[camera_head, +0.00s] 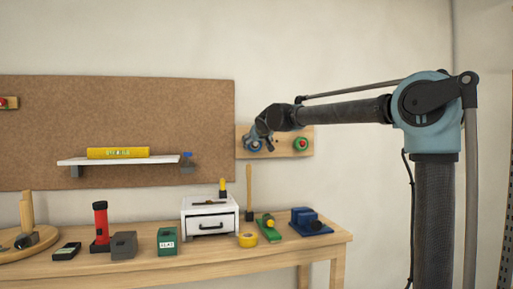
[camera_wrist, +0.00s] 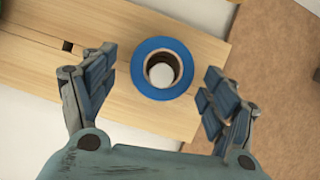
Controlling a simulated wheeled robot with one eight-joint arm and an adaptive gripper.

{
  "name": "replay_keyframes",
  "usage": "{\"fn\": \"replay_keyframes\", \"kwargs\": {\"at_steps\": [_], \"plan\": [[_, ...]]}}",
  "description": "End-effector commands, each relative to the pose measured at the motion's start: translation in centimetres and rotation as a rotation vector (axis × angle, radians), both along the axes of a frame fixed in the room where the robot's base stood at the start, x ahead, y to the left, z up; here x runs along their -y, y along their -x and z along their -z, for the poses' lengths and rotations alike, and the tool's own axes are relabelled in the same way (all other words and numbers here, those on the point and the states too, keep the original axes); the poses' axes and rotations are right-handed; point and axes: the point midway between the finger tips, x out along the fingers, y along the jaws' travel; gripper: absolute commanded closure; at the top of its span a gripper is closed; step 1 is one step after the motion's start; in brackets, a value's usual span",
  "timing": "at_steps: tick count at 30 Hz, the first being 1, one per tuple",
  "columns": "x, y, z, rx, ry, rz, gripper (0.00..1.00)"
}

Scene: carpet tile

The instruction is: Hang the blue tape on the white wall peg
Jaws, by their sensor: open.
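The blue tape (camera_wrist: 146,54) is a blue ring with a dark core, in the wrist view at the upper middle. The round end of the white wall peg (camera_wrist: 161,75) shows inside its hole, so the tape sits around the peg, against or close to the wooden board (camera_wrist: 110,75). My gripper (camera_wrist: 157,74) is open, one finger on each side of the tape, with visible gaps and no contact. In the head view my gripper (camera_head: 254,143) is at the left part of the board, largely hiding the tape and peg there.
A red and green item (camera_head: 300,144) is on the board's right part. A brown pegboard (camera_head: 120,120) with a white shelf (camera_head: 110,161) is on the left. The table (camera_head: 180,268) below holds a white drawer box (camera_head: 210,217), a yellow roll (camera_head: 248,240) and several tools.

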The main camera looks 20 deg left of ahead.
Motion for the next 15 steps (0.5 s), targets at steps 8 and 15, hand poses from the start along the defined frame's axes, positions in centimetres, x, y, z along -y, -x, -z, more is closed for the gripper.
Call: {"fn": "replay_keyframes", "kwargs": {"at_steps": [8, 15], "plan": [[2.1, 3.8, -1.7, 0.000, 0.000, -0.001, 0.21], [3.7, 6.7, -3.1, 0.000, 0.000, -0.001, 0.21]]}}
